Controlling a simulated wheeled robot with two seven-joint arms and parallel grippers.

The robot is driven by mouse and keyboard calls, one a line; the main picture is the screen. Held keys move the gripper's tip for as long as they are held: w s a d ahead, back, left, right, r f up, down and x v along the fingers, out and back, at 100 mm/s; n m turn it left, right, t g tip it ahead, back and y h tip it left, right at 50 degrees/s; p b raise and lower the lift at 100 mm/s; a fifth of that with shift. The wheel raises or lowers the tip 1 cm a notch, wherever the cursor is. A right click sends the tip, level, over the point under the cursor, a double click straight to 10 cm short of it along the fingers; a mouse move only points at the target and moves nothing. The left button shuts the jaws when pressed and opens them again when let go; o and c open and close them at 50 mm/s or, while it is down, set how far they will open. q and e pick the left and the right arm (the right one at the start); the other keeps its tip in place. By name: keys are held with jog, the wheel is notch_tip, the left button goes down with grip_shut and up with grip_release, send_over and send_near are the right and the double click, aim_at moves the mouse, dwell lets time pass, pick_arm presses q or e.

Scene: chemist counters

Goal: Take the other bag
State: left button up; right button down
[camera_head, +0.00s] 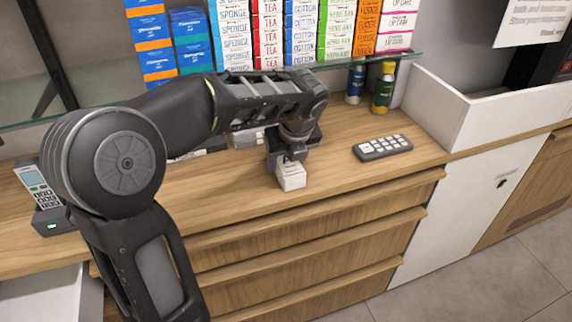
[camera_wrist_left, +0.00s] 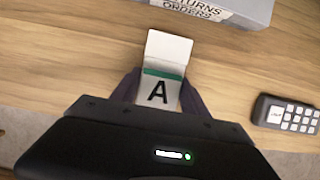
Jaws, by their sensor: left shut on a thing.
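A small white paper bag (camera_head: 291,177) shows below my left gripper (camera_head: 288,158), near the front edge of the wooden counter. In the left wrist view the same bag (camera_wrist_left: 165,55) has a green band and a black letter "A". My left gripper, also in that view (camera_wrist_left: 158,90), is shut on it, with a dark finger on each side. I cannot tell whether the bag touches the counter. No second bag is plainly visible; my left arm hides part of the counter. My right gripper is not in view.
A grey keypad (camera_head: 382,147) lies right of the bag. Two bottles, one dark (camera_head: 355,84) and one green-and-yellow (camera_head: 383,88), stand behind it. A grey box marked "RETURNS ORDERS" (camera_wrist_left: 215,10) lies behind the bag. A phone (camera_head: 38,185) stands left. A glass shelf with boxes hangs above.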

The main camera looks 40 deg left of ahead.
aim_at(286, 159)
pick_arm(q)
jog(key=shift+c, duration=1.2)
jog(key=shift+r, duration=0.15)
notch_tip(286, 159, up, 10)
jog(key=shift+f+p, duration=0.1)
jog(key=shift+p, duration=0.45)
jog(key=shift+f, duration=0.1)
